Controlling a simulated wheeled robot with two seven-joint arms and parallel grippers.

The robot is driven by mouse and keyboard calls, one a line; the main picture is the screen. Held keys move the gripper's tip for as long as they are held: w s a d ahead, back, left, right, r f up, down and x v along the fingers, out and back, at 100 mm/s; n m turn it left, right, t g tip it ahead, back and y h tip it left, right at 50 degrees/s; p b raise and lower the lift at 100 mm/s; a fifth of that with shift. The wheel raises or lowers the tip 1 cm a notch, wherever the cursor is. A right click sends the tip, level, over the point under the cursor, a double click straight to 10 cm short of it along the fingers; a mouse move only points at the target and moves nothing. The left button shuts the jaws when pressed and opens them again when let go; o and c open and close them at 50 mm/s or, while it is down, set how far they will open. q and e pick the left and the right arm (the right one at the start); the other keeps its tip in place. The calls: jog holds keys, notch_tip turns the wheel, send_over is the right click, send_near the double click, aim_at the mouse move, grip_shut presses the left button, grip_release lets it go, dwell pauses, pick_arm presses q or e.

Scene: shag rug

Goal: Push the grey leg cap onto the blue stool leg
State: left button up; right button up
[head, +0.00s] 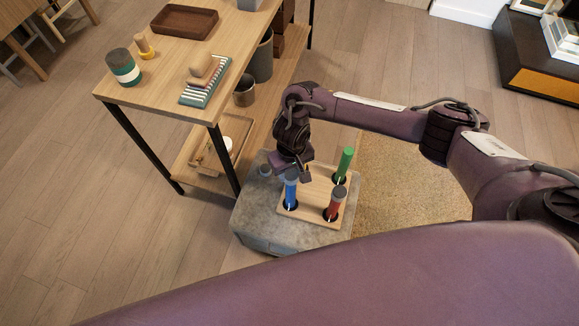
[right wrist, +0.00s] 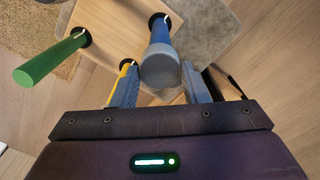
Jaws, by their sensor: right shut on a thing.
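My right gripper (head: 298,178) is over the left part of the wooden stool board (head: 316,187). In the right wrist view, its two fingers (right wrist: 158,90) are shut on the grey leg cap (right wrist: 160,70). The cap is at the upper end of the upright blue stool leg (right wrist: 161,30), looking in line with it; I cannot tell how far it is pushed on. The blue leg (head: 291,195) also shows in the head view at the board's near-left corner, its top partly hidden by the gripper. My left gripper is not in view.
A red leg (head: 334,208) with a grey top and a bare-topped green leg (head: 344,163) stand close by. A yellow leg (right wrist: 121,70) is partly hidden by a finger. A small grey round piece (head: 264,171) lies on the stone block (head: 248,215). A wooden table (head: 160,86) stands left.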

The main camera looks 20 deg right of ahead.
jog(key=shift+p, duration=0.5)
dwell(0.3)
jog(key=shift+f+b, duration=0.7)
jog(key=shift+f, duration=0.6)
dwell(0.9)
jog(key=o, duration=1)
